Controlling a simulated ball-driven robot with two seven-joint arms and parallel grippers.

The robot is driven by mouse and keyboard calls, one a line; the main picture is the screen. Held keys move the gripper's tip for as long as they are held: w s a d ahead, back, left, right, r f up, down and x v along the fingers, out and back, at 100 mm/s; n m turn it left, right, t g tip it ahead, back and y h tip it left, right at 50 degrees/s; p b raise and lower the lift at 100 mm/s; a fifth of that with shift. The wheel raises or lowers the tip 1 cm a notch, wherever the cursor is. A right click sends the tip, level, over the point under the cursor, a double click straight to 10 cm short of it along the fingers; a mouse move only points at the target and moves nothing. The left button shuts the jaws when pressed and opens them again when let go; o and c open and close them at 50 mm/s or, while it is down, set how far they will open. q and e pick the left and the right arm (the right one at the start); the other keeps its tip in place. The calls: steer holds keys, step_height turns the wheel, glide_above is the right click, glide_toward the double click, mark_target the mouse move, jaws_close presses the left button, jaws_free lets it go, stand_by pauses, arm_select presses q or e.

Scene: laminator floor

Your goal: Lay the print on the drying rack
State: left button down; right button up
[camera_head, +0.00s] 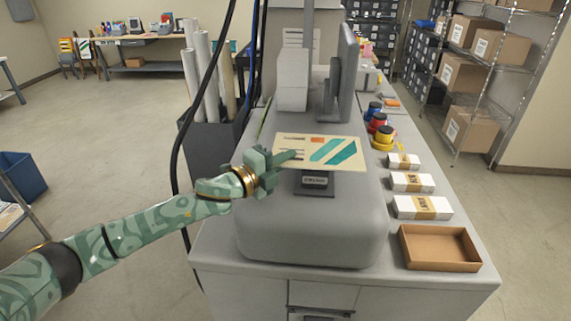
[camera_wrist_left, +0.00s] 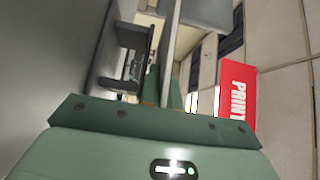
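The print (camera_head: 340,152), a cream sheet with teal stripes and an orange patch, lies flat over the dark labelled outlet (camera_head: 316,181) of the grey machine (camera_head: 310,225). My left gripper (camera_head: 284,157) is at its left edge, with the fingers shut on that edge. In the left wrist view the print (camera_wrist_left: 173,45) shows nearly edge-on as a thin strip between the green fingers (camera_wrist_left: 166,88). I cannot tell whether the print touches the machine. I cannot pick out the drying rack for certain. My right gripper is out of view.
An open brown tray (camera_head: 438,262), banded paper packs (camera_head: 413,182) and coloured spools (camera_head: 380,125) line the machine's right side. A bin of rolls (camera_head: 208,140) stands behind left. A red sign (camera_wrist_left: 238,90) shows in the wrist view. The left floor is mostly clear.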

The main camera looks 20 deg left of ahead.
arm_select(q)
steer(key=shift+f, duration=0.55)
steer(key=shift+f, duration=0.1)
steer(key=c, duration=1.6)
jaws_free()
steer(key=shift+s, duration=0.1)
steer(key=b+v, duration=0.3)
steer(key=v, duration=0.8)
steer(key=shift+s+a, duration=0.25)
steer(key=shift+s, duration=0.15)
